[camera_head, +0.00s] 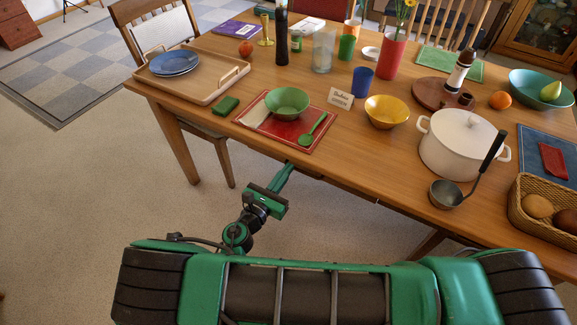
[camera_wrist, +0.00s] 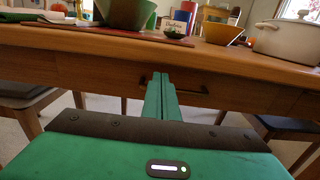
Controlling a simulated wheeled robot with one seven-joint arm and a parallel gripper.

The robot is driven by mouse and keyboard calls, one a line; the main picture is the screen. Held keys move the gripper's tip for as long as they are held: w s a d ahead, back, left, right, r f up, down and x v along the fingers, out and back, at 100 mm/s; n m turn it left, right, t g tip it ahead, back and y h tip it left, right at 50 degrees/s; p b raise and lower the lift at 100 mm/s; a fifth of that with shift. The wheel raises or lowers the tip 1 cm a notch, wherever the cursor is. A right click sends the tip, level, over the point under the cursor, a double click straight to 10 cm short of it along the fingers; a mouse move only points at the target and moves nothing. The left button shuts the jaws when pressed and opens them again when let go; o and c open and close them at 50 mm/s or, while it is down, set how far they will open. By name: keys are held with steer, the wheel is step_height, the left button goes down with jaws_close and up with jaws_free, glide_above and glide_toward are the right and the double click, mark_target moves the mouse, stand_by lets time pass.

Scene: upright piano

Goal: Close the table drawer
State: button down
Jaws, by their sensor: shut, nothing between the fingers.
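The wooden table (camera_head: 215,65) has a drawer in its front apron. In the wrist view the drawer front (camera_wrist: 225,92) shows below the tabletop edge, with a dark bar handle (camera_wrist: 190,90) partly hidden behind my fingers. In the head view only a thin strip of the drawer (camera_head: 345,186) shows under the table edge, so how far it stands out is hard to tell. My gripper (camera_head: 289,166) is shut and empty, its green fingertips (camera_wrist: 160,78) pointing at the drawer front near the handle. Whether they touch it cannot be told.
A red placemat (camera_head: 270,131) with a green bowl (camera_head: 287,101) lies on the table above my gripper. A white pot (camera_head: 462,143) and a ladle (camera_head: 446,193) stand near the front edge at right. Chairs show under the table at both sides. The floor at left is clear.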

steer(key=v, duration=0.9)
steer(key=shift+s, duration=0.1)
